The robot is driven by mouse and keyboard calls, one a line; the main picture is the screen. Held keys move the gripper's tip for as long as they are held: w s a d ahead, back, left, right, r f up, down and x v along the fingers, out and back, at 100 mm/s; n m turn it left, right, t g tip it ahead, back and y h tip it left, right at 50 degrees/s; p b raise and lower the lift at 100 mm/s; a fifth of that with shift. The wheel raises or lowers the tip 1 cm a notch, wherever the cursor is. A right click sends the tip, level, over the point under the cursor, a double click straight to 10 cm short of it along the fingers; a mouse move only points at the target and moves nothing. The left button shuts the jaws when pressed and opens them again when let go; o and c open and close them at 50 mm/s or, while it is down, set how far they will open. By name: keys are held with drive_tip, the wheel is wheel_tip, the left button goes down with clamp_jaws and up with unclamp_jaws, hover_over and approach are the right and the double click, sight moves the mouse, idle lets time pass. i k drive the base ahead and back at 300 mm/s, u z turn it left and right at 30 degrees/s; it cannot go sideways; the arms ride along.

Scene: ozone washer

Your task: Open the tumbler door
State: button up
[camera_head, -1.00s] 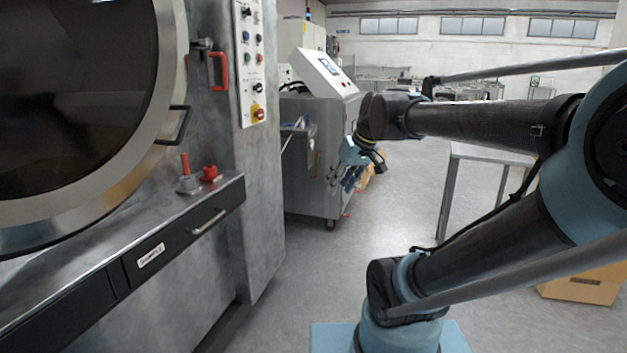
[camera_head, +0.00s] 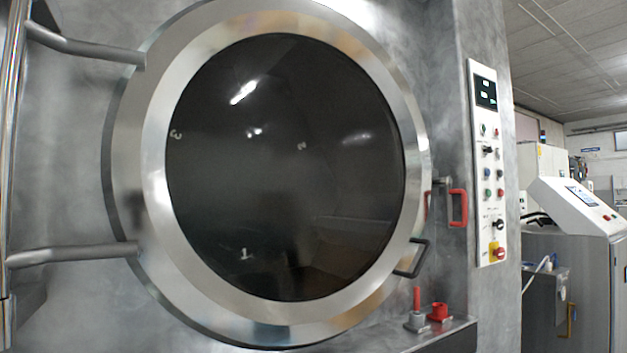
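The tumbler door (camera_head: 155,185) is a large round steel ring with a dark glass window (camera_head: 285,165), and it fills the middle of the view. It looks shut against the grey machine front. Two steel hinge arms (camera_head: 75,255) hold it on the left. A black handle (camera_head: 412,258) sits on its lower right rim. A red latch handle (camera_head: 458,208) is on the machine front just right of the rim. My gripper and arm are not in view.
A control panel (camera_head: 488,165) with buttons and a yellow-red switch is right of the door. A ledge (camera_head: 455,335) below holds a red-handled part (camera_head: 416,310) and a red knob (camera_head: 438,311). A white-topped machine (camera_head: 575,215) stands at far right.

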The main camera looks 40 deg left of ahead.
sight(148, 233)
drive_tip(key=u, duration=2.6)
drive_tip(key=k, duration=0.1)
drive_tip(key=z, duration=0.2)
